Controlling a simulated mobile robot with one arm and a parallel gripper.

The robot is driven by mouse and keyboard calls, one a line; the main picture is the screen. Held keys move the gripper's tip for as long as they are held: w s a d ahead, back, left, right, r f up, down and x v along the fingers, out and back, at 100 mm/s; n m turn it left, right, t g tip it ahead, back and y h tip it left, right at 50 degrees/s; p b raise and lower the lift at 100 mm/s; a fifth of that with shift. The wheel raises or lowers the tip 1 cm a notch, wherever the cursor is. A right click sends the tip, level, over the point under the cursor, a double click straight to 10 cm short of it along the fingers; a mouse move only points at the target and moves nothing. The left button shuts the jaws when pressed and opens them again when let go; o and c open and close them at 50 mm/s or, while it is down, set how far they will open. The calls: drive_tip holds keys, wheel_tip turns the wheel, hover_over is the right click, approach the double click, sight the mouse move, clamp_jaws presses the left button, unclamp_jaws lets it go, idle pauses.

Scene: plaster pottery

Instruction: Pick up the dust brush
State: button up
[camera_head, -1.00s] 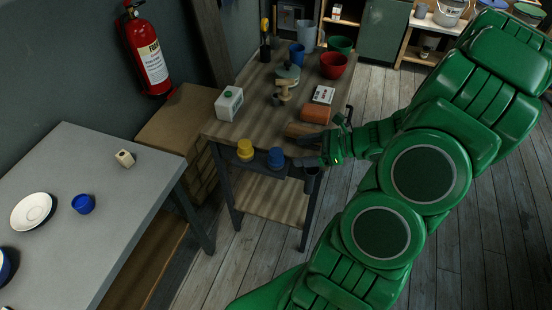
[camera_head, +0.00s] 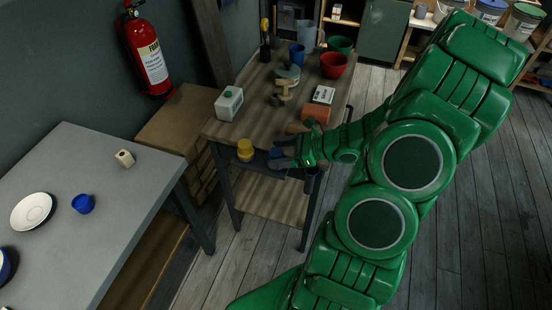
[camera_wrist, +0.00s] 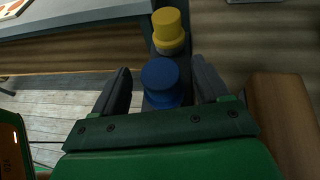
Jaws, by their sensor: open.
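My gripper (camera_head: 276,152) is open at the front edge of the wooden work cart, by the blue-capped item. In the wrist view its dark fingers (camera_wrist: 160,85) stand on either side of this blue cap (camera_wrist: 161,78), with gaps visible. A brown wooden piece (camera_wrist: 282,112) lies just right of my gripper in the wrist view; I cannot tell if it is the dust brush. A tan wooden tool (camera_head: 284,90) lies farther back on the cart, and a yellow-and-black tool (camera_head: 265,38) stands at the back. No bristles can be made out on any of them.
A yellow-capped item (camera_head: 245,150) sits beside the blue one on the cart's front ledge. The cart top (camera_head: 262,107) also bears a white box (camera_head: 229,103), an orange cylinder (camera_head: 315,108), a red bowl (camera_head: 333,65) and a green bowl (camera_head: 341,45). A grey table (camera_head: 130,215) stands left.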

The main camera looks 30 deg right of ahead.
sight(281, 153)
drive_tip(key=c, duration=1.2)
drive_tip(key=shift+o, duration=0.2)
drive_tip(key=shift+r, duration=0.2)
wheel_tip(281, 153, up, 10)
drive_tip(key=shift+f, duration=0.15)
